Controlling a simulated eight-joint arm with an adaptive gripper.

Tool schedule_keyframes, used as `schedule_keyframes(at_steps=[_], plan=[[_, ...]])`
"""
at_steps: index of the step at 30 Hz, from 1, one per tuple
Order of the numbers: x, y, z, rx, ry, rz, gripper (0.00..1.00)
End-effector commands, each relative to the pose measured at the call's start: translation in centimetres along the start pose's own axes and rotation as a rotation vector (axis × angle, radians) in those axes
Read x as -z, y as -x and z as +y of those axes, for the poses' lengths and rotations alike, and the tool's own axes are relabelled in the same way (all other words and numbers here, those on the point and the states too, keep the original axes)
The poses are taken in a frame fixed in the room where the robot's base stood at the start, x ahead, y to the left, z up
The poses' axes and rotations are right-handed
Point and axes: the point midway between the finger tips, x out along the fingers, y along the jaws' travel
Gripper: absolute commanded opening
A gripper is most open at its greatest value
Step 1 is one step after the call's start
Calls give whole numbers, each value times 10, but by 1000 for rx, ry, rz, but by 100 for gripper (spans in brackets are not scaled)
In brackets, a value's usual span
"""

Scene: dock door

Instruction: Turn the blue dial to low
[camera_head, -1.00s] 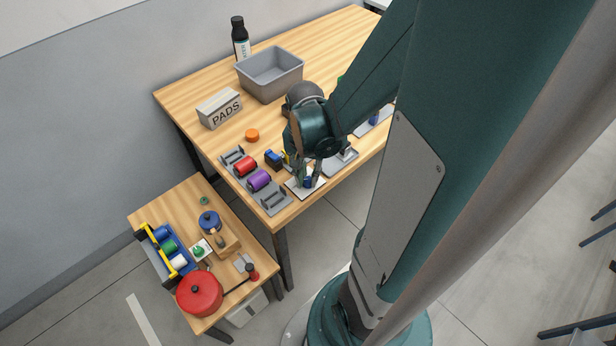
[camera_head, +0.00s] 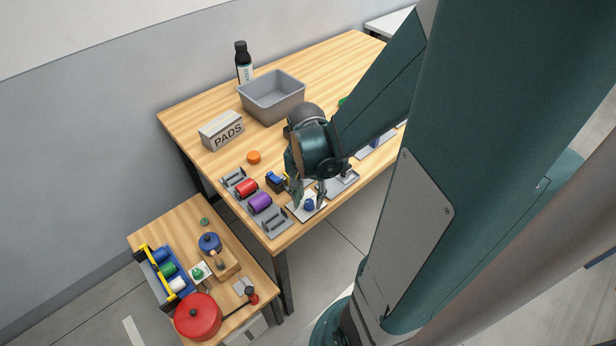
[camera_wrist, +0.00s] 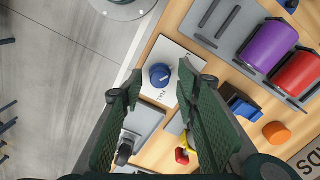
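The blue dial (camera_wrist: 160,75) sits on a white plate (camera_wrist: 185,57) with dark lettering, near the table's front edge. A pale pointer mark shows on the dial's top; the label it points to is not readable. In the head view the dial (camera_head: 309,205) shows just below my gripper (camera_head: 307,198). In the wrist view my gripper (camera_wrist: 166,88) is open and empty, its two fingers apart, with the dial between and beyond the fingertips. I see no contact between fingers and dial.
A grey rack with a red spool (camera_head: 246,187) and a purple spool (camera_head: 260,203) stands beside the plate. A blue block (camera_head: 277,182), an orange puck (camera_head: 254,157), a PADS box (camera_head: 222,131) and a grey bin (camera_head: 272,98) are on the table.

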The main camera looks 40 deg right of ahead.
Motion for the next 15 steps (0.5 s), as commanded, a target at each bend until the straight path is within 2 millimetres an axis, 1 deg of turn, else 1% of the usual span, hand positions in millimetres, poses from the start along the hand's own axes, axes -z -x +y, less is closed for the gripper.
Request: schedule_keyframes(at_steps=[15], plan=[[0,40,0,0,0,0,32]])
